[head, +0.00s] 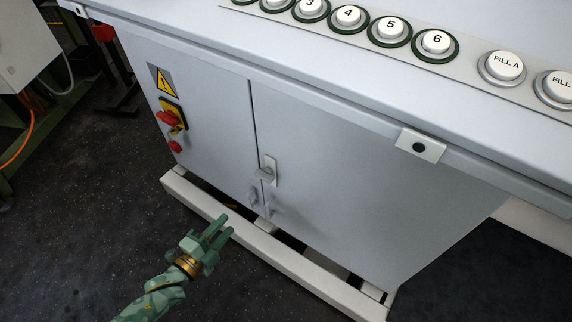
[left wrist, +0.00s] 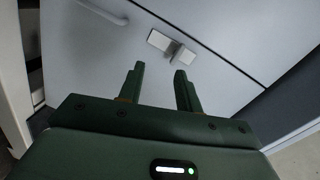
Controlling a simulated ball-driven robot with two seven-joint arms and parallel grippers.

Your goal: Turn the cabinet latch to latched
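The cabinet latch (head: 269,170) is a small pale plate with a grey turning piece, at the seam between the two grey cabinet doors. In the left wrist view the latch (left wrist: 172,46) lies just beyond the fingertips, and its turning piece sticks out across the plate. I cannot tell its exact setting. My left gripper (head: 219,229) is green, open and empty, below and left of the latch in the head view and apart from it. In the left wrist view its two fingers (left wrist: 160,72) are spread towards the door. My right gripper is in neither view.
The cabinet (head: 350,180) carries a red and yellow switch (head: 171,117) on its left door. A pale base rail (head: 200,205) runs along the bottom. Numbered buttons (head: 391,29) line the top.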

